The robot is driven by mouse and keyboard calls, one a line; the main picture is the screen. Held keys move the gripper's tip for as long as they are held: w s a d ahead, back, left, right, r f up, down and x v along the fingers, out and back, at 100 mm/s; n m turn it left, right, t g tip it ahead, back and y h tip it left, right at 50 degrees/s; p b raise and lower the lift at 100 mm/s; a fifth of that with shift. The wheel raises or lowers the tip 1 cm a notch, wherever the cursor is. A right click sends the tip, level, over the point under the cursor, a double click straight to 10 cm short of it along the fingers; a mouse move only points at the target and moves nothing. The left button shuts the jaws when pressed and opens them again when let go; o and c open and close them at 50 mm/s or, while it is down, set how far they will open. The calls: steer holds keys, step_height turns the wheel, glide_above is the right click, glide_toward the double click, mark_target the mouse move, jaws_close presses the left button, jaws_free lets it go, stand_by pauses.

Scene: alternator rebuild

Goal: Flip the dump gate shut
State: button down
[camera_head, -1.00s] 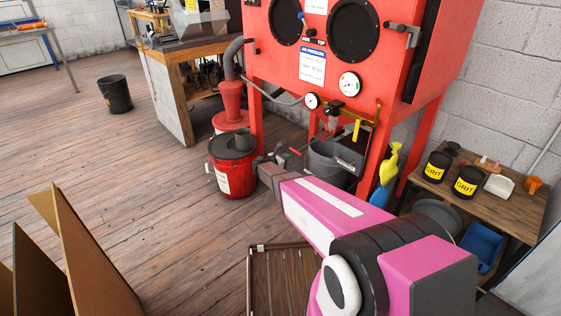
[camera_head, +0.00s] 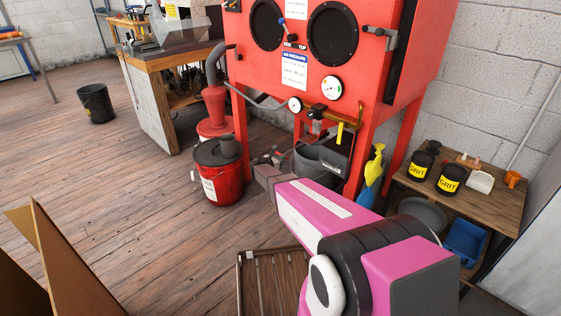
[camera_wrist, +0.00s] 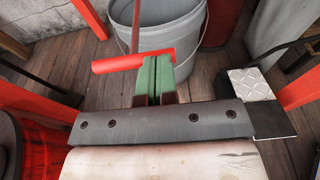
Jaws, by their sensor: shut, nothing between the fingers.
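A red bar-shaped handle (camera_wrist: 120,62) on a thin rod shows in the wrist view, over a grey bucket (camera_wrist: 172,28). It appears to belong to the dump gate; the gate plate itself I cannot make out. My gripper (camera_wrist: 155,68) has green fingers pressed together with nothing between them. The fingertips overlap the handle's right end in the picture; whether they touch it I cannot tell. In the head view my gripper (camera_head: 268,168) is below the red blast cabinet (camera_head: 300,50), left of the grey bucket (camera_head: 318,166), and its fingers are hardly visible.
A red lidded bucket (camera_head: 218,180) stands left of my gripper. Red cabinet legs (camera_head: 366,150) stand close by. A side table (camera_head: 480,195) with grit jars is at the right.

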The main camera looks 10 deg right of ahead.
steer(key=r+x, duration=0.1)
steer(key=x, duration=0.6)
steer(key=shift+r, duration=0.2)
steer(key=shift+w, duration=0.15)
steer(key=v, duration=1.4)
steer(key=shift+s, duration=0.25)
steer(key=shift+a, duration=0.1)
steer(key=s+d+r+m+g+y, duration=0.2)
steer(key=s+d+m+g, duration=0.2)
steer(key=s+m, duration=0.4)
steer(key=s+d+r+m+g+y, duration=0.1)
steer(key=s+d+m+g+y, duration=0.4)
steer(key=s, duration=0.6)
steer(key=s+a+r+m+y, duration=0.2)
steer(key=s+m+y, duration=0.1)
steer(key=s+m, duration=0.3)
steer(key=s+a+r+m+y, duration=0.2)
steer(key=s+r+m, duration=0.1)
steer(key=s+m, duration=0.3)
steer(key=shift+s+a+y, duration=0.4)
steer(key=shift+s, duration=0.75)
steer(key=shift+r, duration=0.1)
